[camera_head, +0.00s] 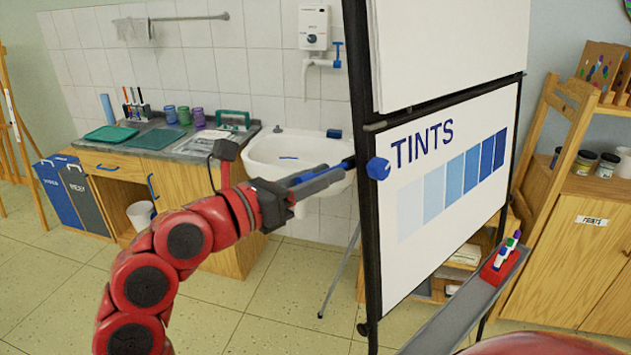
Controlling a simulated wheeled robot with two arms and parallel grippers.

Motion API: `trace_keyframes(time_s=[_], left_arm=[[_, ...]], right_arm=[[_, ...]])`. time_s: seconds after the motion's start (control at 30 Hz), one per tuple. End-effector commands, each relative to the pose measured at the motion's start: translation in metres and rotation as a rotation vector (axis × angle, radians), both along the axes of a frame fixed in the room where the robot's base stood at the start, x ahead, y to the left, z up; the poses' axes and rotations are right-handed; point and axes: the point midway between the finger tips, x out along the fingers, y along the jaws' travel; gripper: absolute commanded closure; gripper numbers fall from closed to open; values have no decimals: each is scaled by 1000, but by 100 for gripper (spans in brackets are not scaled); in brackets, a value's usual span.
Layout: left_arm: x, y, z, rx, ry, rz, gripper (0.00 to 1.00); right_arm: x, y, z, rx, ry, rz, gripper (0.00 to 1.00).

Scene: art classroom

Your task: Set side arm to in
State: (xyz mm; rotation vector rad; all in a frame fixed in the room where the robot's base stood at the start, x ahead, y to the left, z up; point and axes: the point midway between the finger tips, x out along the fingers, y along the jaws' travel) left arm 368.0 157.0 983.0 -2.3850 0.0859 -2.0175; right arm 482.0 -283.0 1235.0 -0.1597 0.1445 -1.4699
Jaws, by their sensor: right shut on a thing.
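The flip-chart stand, with a black frame (362,230), stands right of centre. The side arm (347,163) is a thin dark bar with blue on it, at the frame's left edge, beside a blue knob (378,168). It sticks out to the left from the frame. My right gripper (325,178) is shut on the side arm, left of the frame and in front of the sink. Its fingers hide part of the bar, so I cannot tell how far it extends. My left gripper is not in view.
A white board (450,185) marked TINTS fills the stand, with a pen tray (465,310) below. A sink (290,150) and counter (190,140) are behind my gripper. Bins (72,190) stand at left, a wooden shelf (570,215) at right. The floor at lower left is open.

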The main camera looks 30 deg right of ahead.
Motion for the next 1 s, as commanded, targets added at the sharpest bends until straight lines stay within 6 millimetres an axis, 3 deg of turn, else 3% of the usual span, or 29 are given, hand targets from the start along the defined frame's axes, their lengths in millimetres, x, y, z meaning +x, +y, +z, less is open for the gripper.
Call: trace_keyframes(time_s=[0.43, 0.47, 0.6, 1.0], left_arm=[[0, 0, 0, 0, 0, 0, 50], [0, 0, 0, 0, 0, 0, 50], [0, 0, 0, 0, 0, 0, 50], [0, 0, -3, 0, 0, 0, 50]], right_arm=[[0, -6, 0, 0, 0, 0, 100], [0, -6, 0, 0, 0, 0, 65], [1, -5, 0, 0, 0, 0, 40], [1, 3, 0, -3, 1, 4, 40]])
